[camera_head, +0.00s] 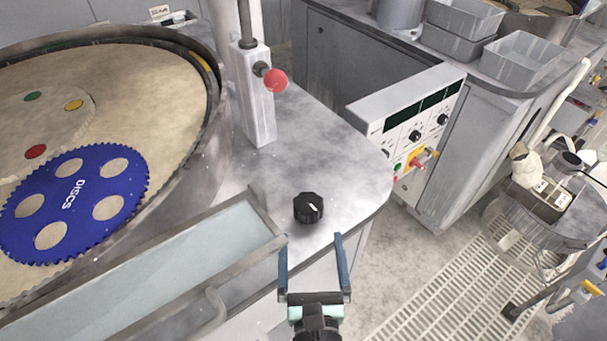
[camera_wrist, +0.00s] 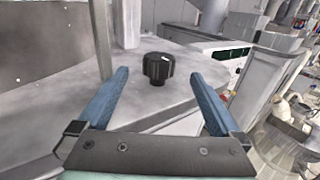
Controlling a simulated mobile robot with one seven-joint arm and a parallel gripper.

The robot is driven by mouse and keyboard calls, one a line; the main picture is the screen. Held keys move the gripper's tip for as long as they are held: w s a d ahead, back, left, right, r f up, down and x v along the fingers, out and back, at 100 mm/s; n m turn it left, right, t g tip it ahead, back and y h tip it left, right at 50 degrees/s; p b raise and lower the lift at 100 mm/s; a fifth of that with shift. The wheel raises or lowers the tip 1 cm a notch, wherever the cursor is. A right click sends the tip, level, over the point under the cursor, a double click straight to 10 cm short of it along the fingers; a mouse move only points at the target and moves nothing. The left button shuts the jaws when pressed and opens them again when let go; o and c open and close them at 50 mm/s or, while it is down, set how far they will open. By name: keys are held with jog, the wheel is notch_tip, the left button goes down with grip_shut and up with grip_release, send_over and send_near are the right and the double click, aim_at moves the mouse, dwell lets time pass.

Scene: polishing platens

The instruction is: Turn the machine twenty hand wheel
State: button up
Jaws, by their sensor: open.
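The hand wheel appears as a black ribbed knob (camera_head: 309,208) with a white mark on its top. It stands on the grey metal top near the rounded corner of the machine (camera_head: 345,165). In the wrist view the knob (camera_wrist: 158,68) is ahead of my gripper, between the lines of its two blue fingers. My gripper (camera_head: 312,240) is open and empty, with its fingertips just short of the knob on the near side and not visibly touching it. No number is readable on the knob or the machine.
A post with a red ball knob (camera_head: 275,80) rises behind the hand wheel. A round platen with a blue toothed disc (camera_head: 72,204) is at left. A metal trough (camera_head: 262,222) lies left of my gripper. A control panel (camera_head: 412,120) stands at right, with open floor (camera_head: 400,260) below.

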aim_at(308, 191)
jog(key=w, duration=0.8)
jog(key=w+p, duration=0.1)
jog(key=w, duration=0.3)
jog(key=shift+w+a, duration=0.15)
jog(key=shift+a, duration=0.1)
jog(key=c, duration=1.3)
